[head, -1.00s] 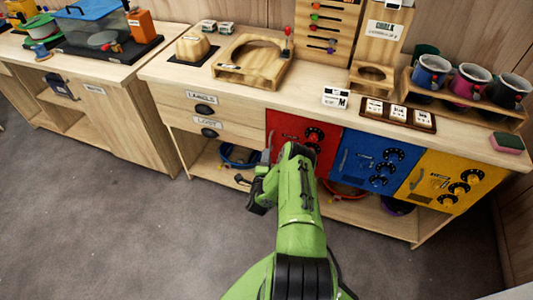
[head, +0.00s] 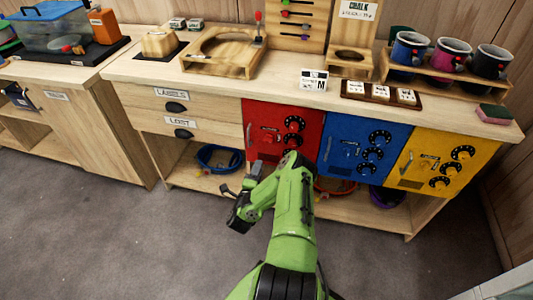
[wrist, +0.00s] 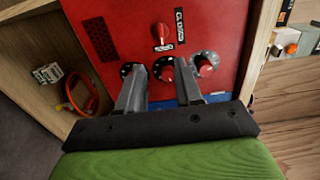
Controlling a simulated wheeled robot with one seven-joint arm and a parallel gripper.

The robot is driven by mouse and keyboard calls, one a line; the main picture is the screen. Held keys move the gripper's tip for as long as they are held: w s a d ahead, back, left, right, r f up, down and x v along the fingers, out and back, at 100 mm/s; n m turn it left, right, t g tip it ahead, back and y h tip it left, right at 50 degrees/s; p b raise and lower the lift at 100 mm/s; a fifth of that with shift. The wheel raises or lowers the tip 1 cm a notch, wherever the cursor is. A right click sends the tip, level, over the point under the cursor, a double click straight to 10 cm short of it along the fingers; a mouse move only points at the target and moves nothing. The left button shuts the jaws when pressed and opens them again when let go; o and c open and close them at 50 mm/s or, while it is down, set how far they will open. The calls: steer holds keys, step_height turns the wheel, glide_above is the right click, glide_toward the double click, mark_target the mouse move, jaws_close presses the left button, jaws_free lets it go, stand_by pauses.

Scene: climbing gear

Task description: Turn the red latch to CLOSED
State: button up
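The red latch (wrist: 163,34) is a small red knob on the red door (wrist: 215,25). In the wrist view it stands lengthwise up and down, with a white label reading CLOSED (wrist: 180,27) to its right and a smaller label below it. My gripper (wrist: 161,68) is open, its two grey fingers pointing at the door on either side of a red-capped dial (wrist: 167,71). The latch is beyond the fingertips, not between them. I cannot tell whether the fingers touch the door. In the head view, my gripper (head: 258,172) is low before the red door (head: 283,111).
More dials (wrist: 205,64) sit close beside the fingers. A blue door (head: 345,135) and a yellow door (head: 425,150) lie to the right. Drawers (head: 180,115) and an open shelf with a blue bin (head: 218,158) are at left. The floor (head: 130,240) in front is clear.

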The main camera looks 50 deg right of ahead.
mark_target(269, 139)
steer(key=b+x, duration=0.4)
steer(key=x, duration=0.9)
steer(key=shift+w+d+b, duration=0.1)
steer(key=shift+b, duration=0.25)
jaws_close()
